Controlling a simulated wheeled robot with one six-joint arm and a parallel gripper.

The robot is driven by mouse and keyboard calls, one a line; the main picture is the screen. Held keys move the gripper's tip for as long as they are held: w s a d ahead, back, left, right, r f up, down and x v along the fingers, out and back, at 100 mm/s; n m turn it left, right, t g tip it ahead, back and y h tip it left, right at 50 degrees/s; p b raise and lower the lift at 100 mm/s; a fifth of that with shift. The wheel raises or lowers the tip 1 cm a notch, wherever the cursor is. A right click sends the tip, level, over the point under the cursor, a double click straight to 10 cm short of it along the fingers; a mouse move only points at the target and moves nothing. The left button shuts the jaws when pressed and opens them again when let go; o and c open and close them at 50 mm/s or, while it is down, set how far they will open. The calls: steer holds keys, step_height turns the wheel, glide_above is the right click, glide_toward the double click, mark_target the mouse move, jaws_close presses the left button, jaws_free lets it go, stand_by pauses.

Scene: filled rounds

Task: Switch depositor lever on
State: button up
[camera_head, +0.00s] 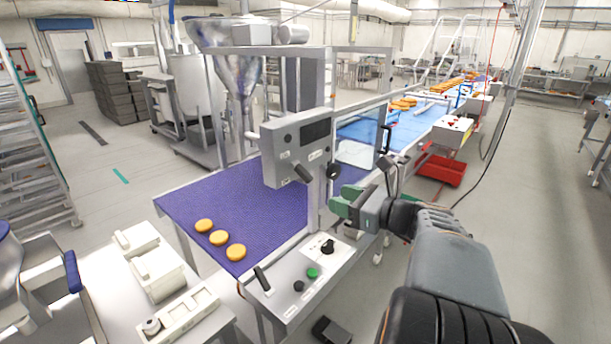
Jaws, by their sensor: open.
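The depositor's grey control box (290,150) hangs over the purple belt below a steel hopper (238,75). A black lever handle (303,173) sticks out low on its front, and a round black knob (333,171) sits at its right edge. The lever labels are too small to read. My gripper (343,203), with green fingertips, is open and empty, to the right of and below the control box, apart from the levers. It hangs near the frame post above the front panel.
The front panel (295,285) carries a black lever (262,279), a green button (312,272) and a black rotary switch (327,247). Three round buns (219,238) lie on the purple belt (240,200). A clear guard (358,142) stands behind my gripper. Open floor lies to the right.

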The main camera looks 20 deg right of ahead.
mark_target(305, 172)
steer(key=shift+m+t+h, duration=0.3)
steer(key=shift+m+t, duration=0.4)
steer(key=shift+m, duration=0.2)
steer(key=p+x, duration=0.1)
steer(key=x, duration=0.3)
steer(key=d+r+x, duration=0.1)
steer(key=x, duration=0.3)
steer(key=p+x, duration=0.1)
steer(key=x, duration=0.3)
steer(key=shift+w+d+r+p, duration=0.1)
steer(key=shift+w+d+p, duration=0.05)
steer(key=shift+w, duration=0.2)
steer(key=shift+w+d+r+p, duration=0.1)
steer(key=shift+w+p, duration=0.05)
steer(key=shift+w, duration=0.25)
jaws_close()
steer(key=shift+r, duration=0.1)
